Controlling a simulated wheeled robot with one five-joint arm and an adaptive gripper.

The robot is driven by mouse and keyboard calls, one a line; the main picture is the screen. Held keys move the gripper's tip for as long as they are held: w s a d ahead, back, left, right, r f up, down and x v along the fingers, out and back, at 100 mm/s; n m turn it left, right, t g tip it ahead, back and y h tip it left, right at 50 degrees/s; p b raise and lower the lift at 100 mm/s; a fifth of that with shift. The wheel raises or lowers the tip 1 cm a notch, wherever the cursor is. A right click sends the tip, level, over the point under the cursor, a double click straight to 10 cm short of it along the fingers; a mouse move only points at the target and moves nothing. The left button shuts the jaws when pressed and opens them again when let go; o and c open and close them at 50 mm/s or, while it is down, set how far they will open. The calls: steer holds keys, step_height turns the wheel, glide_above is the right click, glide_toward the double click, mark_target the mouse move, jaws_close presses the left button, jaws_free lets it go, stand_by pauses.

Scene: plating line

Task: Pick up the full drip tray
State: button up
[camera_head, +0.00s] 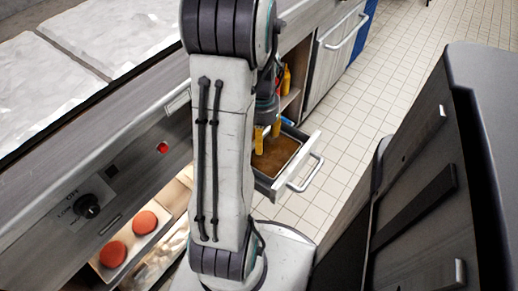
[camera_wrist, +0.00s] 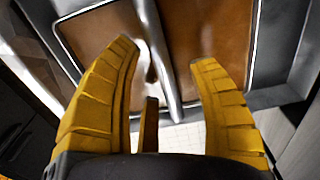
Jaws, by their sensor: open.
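The drip tray (camera_head: 296,151), filled with brown liquid, sits in a pulled-out metal drawer (camera_head: 268,187) below the counter. My arm hides part of it in the head view. In the wrist view the tray's rim (camera_wrist: 254,40) and brown contents show beyond the fingers, on both sides of a metal bar. My gripper (camera_head: 264,137) has yellow fingers and is over the tray. In the wrist view it (camera_wrist: 165,56) is open, its fingers apart on either side of the bar. No contact with the tray can be made out.
The drawer's handle (camera_head: 311,174) sticks out over the tiled floor (camera_head: 350,115). A cabinet door with a handle (camera_head: 343,35) stands beyond. A dark cabinet (camera_head: 425,190) is at the right. Two round orange-red items (camera_head: 113,254) lie at lower left. Yellow bottles (camera_head: 286,77) stand on a shelf.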

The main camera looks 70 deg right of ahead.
steer(key=shift+f, duration=0.7)
steer(key=shift+c, duration=0.2)
jaws_close()
